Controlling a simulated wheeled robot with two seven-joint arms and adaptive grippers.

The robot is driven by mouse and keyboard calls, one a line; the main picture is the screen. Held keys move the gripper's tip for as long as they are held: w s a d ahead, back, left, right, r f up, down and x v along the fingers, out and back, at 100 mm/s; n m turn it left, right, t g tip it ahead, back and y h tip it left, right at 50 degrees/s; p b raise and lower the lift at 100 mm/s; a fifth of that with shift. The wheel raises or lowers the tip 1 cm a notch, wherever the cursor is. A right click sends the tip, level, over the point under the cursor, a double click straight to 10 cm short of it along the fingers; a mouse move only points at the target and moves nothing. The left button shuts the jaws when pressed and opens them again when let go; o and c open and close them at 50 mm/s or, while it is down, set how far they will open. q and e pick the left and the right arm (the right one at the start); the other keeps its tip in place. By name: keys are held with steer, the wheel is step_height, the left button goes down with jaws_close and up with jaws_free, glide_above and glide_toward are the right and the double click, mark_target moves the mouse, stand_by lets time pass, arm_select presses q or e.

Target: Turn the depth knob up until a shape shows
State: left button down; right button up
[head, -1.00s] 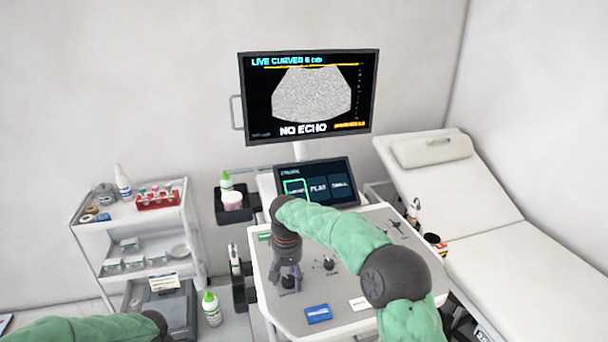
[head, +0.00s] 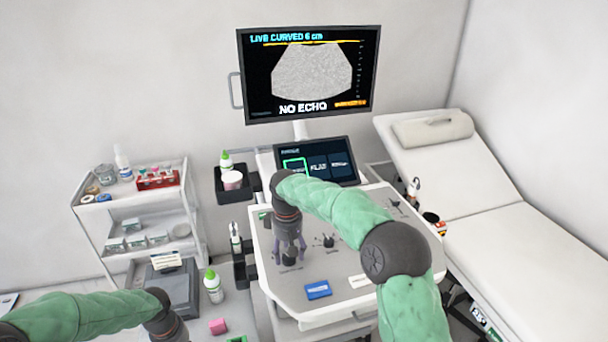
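The ultrasound monitor (head: 308,75) reads "LIVE CURVED 6 cm" and "NO ECHO" around a grey speckled fan with no distinct shape in it. My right gripper (head: 290,249) points down over the left part of the console panel (head: 345,262). Its fingers are spread either side of a dark knob (head: 289,257), whose label is too small to read. I cannot tell whether they touch it. A second dark knob (head: 328,241) stands to its right. My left arm enters at lower left; its gripper fingers are below the picture edge.
A blue block (head: 318,290) lies on the panel's front part. A touchscreen (head: 318,163) stands behind the panel. A white trolley (head: 135,190) with supplies is on the left, a green-capped bottle (head: 213,287) near it. A couch (head: 490,215) is on the right.

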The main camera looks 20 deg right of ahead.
steer(key=shift+n, duration=0.3)
steer(key=shift+f, duration=0.15)
steer(key=shift+f, duration=0.85)
stand_by(1.5)
steer(key=c, duration=0.7)
